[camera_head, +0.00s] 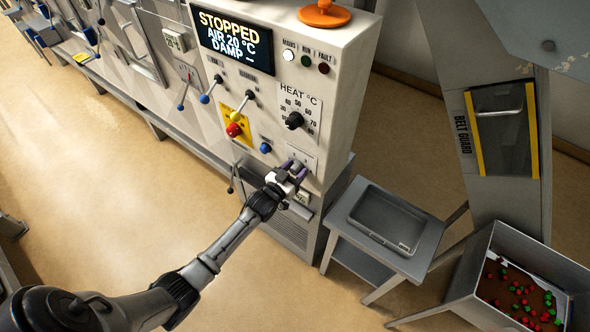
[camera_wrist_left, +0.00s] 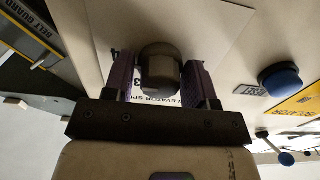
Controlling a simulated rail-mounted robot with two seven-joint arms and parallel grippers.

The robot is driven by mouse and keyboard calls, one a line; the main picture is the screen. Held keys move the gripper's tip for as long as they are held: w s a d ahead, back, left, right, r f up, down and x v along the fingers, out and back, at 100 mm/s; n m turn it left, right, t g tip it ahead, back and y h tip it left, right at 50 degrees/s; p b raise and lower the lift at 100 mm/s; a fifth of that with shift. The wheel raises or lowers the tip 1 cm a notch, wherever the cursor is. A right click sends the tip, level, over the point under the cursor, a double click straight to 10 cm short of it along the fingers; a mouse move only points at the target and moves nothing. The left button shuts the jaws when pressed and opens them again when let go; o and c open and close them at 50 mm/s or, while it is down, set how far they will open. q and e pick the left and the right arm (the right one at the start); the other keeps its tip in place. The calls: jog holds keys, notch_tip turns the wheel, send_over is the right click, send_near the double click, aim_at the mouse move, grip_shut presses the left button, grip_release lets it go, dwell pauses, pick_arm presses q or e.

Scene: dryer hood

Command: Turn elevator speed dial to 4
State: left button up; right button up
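The elevator speed dial (camera_wrist_left: 160,70) is a dark round knob on a white label plate, which reads "ELEVATOR SP…" in the left wrist view. My left gripper (camera_wrist_left: 160,82) has its two purple-grey fingers on either side of the knob. A narrow gap shows beside the left finger; the right finger is close to or touching the knob. Parts of the digits 3 and 4 show by the left finger; the knob's pointer cannot be made out. In the head view my left gripper (camera_head: 288,176) is at the panel's lower right and largely covers the dial. My right gripper is out of view.
Above the dial are the heat knob (camera_head: 295,121) and a blue button (camera_head: 265,148). A red emergency knob (camera_head: 234,130) on yellow is to the left. The display (camera_head: 235,40) reads STOPPED. A grey tray table (camera_head: 345,213) stands to the right, close to the cabinet.

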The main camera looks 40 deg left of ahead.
pick_arm(q)
jog(key=shift+o, duration=1.1)
jog(key=shift+s, duration=0.1)
jog(key=s, duration=1.3)
jog(key=shift+s+d, duration=0.3)
jog(key=shift+d, duration=0.05)
